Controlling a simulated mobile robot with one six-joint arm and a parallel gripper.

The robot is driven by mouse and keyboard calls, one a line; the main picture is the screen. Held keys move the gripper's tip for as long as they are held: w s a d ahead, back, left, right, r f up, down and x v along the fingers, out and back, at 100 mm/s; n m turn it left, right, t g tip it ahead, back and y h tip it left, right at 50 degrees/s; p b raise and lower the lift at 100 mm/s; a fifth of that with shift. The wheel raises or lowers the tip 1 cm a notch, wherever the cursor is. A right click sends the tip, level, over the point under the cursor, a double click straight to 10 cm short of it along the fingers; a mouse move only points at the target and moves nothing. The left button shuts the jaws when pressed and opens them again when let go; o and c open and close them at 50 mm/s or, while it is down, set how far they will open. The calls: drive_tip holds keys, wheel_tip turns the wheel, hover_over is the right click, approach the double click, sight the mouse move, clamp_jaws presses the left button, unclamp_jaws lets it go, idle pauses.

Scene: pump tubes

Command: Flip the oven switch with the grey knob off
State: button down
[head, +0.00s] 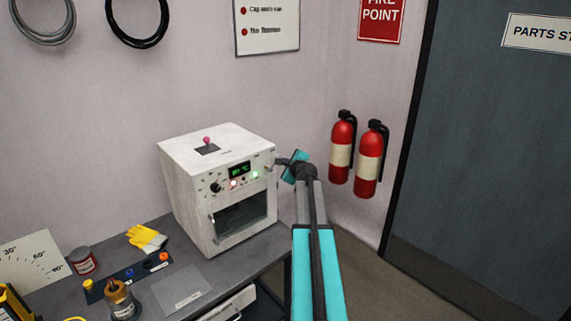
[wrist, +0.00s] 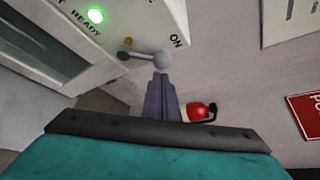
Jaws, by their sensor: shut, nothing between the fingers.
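The white oven (head: 185,188) stands on the grey bench. The switch's round grey knob (wrist: 163,60) sits on a short lever at the oven's edge, beside the printed word ON in the wrist view. My gripper (wrist: 160,77) is shut and empty. Its narrow fingertips are right beside the knob in the wrist view; I cannot tell whether they touch it. In the head view my gripper (head: 280,162) is at the oven's right front edge and covers part of the switch. The green READY light (wrist: 95,15) is lit.
A pink knob (head: 207,140) stands on the oven's top. Two fire extinguishers (head: 342,150) hang on the wall to the right of my gripper. A yellow glove (head: 146,238) and several small items lie on the bench (head: 237,263) to the left.

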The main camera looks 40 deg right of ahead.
drive_tip(key=shift+s, duration=0.1)
drive_tip(key=shift+b, duration=0.4)
drive_tip(key=shift+a+r+n+h+b, duration=0.1)
drive_tip(key=shift+n+h+b, duration=0.3)
drive_tip(key=shift+n+b, duration=0.1)
